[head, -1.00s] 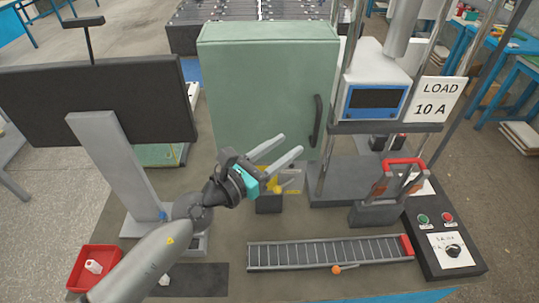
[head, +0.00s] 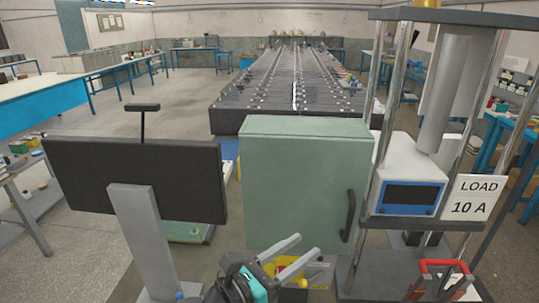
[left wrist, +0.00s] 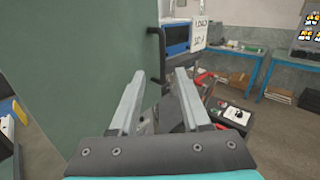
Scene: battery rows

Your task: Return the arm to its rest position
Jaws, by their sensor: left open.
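My left gripper (head: 307,251) is at the bottom middle of the head view, in front of the green cabinet (head: 300,185). Its two grey fingers are spread apart with nothing between them. In the left wrist view the open fingers (left wrist: 158,95) point past the cabinet (left wrist: 85,70), which fills the left side. The cabinet's dark handle (head: 349,216) is to the right of the fingers. Most of my left arm is below the head view's edge. My right gripper is not in view.
A dark monitor (head: 140,180) on a grey stand is at left. The load tester (head: 408,195) with its "LOAD 10 A" sign (head: 473,198) is at right. A red-handled device (head: 443,268) is at lower right. Long battery rows (head: 290,90) lie behind the cabinet.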

